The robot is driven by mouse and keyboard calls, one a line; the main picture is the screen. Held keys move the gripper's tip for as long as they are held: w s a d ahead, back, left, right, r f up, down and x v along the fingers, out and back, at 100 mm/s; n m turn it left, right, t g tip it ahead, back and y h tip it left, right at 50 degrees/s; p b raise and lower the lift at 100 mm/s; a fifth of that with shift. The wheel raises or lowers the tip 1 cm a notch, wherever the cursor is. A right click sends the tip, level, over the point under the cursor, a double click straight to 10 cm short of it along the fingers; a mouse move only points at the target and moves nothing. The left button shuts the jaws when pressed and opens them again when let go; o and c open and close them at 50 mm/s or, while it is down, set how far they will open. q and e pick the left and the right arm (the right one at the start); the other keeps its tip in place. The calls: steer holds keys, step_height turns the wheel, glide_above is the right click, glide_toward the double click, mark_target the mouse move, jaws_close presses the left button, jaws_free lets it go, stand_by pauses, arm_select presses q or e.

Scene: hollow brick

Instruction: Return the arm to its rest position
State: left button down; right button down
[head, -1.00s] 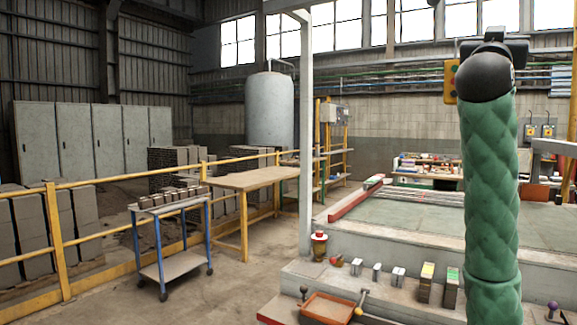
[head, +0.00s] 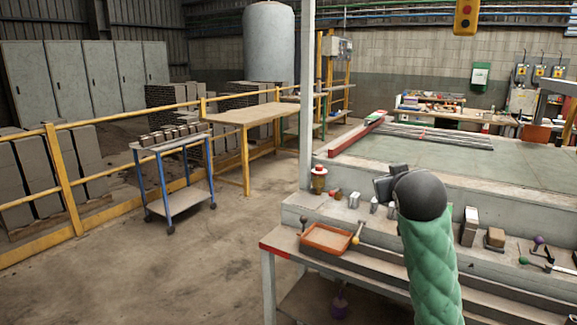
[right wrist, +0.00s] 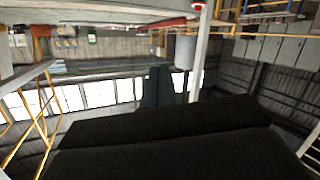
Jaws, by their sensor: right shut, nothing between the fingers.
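My right arm comes up from the lower right of the head view in a quilted green sleeve with a round black wrist. My right gripper (head: 386,185) is the small dark part left of that wrist, over the near ledge of the work platform. It is shut and empty. Dark parts of the gripper fill the bottom of the right wrist view, where the hall appears upside down. My left gripper is in neither view.
The near ledge holds an orange tray (head: 326,238), a red-topped lamp (head: 319,180) and several small blocks, some behind my arm. A blue-legged cart (head: 172,165) and a wooden table (head: 249,114) stand left. The floor (head: 200,270) in front is clear.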

steer(key=s+a+f+g+y, duration=0.1)
steer(key=s+a+f+g, duration=0.3)
steer(key=f, duration=0.6)
steer(key=s+a+f+n+y, duration=0.1)
steer(key=s+f, duration=0.5)
steer(key=f, duration=0.5)
steer(key=s+a+f+g+y, duration=0.1)
steer(key=s+a+f+g, duration=0.15)
steer(key=s+f, duration=0.55)
steer(key=s+a+f+g+p, duration=0.1)
steer(key=s+a+f+g, duration=0.2)
steer(key=s+f, duration=2.1)
steer(key=s+g, duration=0.1)
steer(key=g, duration=0.2)
steer(key=shift+s+y+p, duration=0.3)
steer(key=shift+s+p, duration=0.05)
steer(key=shift+f, duration=0.1)
